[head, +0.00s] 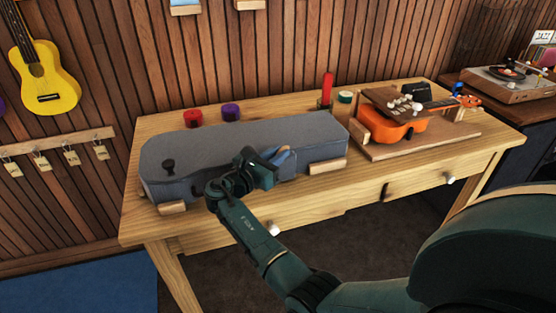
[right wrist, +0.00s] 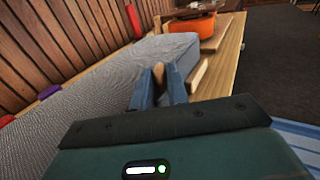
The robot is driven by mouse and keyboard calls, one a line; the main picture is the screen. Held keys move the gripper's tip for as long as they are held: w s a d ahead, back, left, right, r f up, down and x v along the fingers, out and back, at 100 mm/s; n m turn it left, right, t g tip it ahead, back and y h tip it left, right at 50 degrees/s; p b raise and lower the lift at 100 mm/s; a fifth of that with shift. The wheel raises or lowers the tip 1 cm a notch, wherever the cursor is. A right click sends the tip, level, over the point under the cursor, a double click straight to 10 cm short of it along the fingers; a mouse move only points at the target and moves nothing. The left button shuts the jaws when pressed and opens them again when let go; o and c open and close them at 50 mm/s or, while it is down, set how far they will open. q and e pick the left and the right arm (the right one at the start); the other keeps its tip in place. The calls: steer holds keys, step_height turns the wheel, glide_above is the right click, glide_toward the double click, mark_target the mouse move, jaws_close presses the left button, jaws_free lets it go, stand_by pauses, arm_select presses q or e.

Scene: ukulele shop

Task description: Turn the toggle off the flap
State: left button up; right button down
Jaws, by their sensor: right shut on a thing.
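The grey case top (right wrist: 100,90) fills the left of that view. My left gripper is not in view.
Red (head: 193,118) and purple (head: 231,111) round things stand behind the case. An orange ukulele (head: 400,132) lies on a wooden board at the bench's right. Wooden blocks (head: 328,166) sit along the case's front. Floor space lies before the bench.

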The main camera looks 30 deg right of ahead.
steer(key=shift+g, duration=0.3)
steer(key=c, duration=1.4)
jaws_free()
steer(key=shift+o, duration=0.2)
steer(key=shift+a, duration=0.1)
steer(key=b+v, duration=0.1)
steer(key=v, duration=1.2)
